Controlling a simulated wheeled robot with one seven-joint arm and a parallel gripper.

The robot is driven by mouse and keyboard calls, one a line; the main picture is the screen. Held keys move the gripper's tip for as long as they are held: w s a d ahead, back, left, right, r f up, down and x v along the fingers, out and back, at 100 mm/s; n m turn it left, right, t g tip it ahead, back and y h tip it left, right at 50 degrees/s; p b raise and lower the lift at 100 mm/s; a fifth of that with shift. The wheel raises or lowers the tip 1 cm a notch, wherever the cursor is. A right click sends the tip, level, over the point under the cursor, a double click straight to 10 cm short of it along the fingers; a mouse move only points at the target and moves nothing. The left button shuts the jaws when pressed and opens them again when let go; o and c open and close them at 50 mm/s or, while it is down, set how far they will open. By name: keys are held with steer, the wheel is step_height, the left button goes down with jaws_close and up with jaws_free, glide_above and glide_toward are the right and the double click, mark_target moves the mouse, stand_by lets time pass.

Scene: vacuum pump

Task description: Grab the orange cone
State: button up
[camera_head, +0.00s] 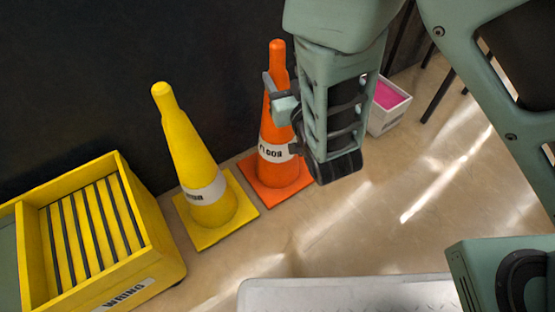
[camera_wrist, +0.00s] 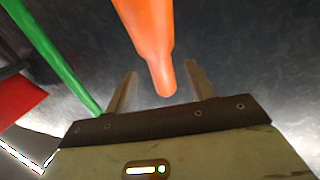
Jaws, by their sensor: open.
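The orange cone (camera_head: 276,165) stands upright on the floor near the dark wall, with a white lettered band around it. My gripper (camera_head: 270,92) is at the cone's upper part in the head view, and partly covers it. In the wrist view the orange cone (camera_wrist: 150,35) comes down from the top, and its narrow tip lies near the gap between the two fingers of my gripper (camera_wrist: 160,82). The fingers are apart, one on each side of the tip. I cannot tell whether either finger touches the cone.
A yellow cone (camera_head: 190,145) stands just left of the orange one. A yellow wringer bucket (camera_head: 150,235) is at the lower left. A white bin (camera_head: 402,112) with pink contents is behind my arm. A pale grey surface (camera_head: 340,292) lies at the bottom. Floor at right is clear.

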mark_target(280, 69)
steer(key=b+x, duration=0.3)
steer(key=x, duration=0.1)
steer(key=shift+w+a+r, duration=0.2)
steer(key=shift+w+r, duration=0.05)
steer(key=shift+w, duration=0.3)
jaws_close()
stand_by(0.9)
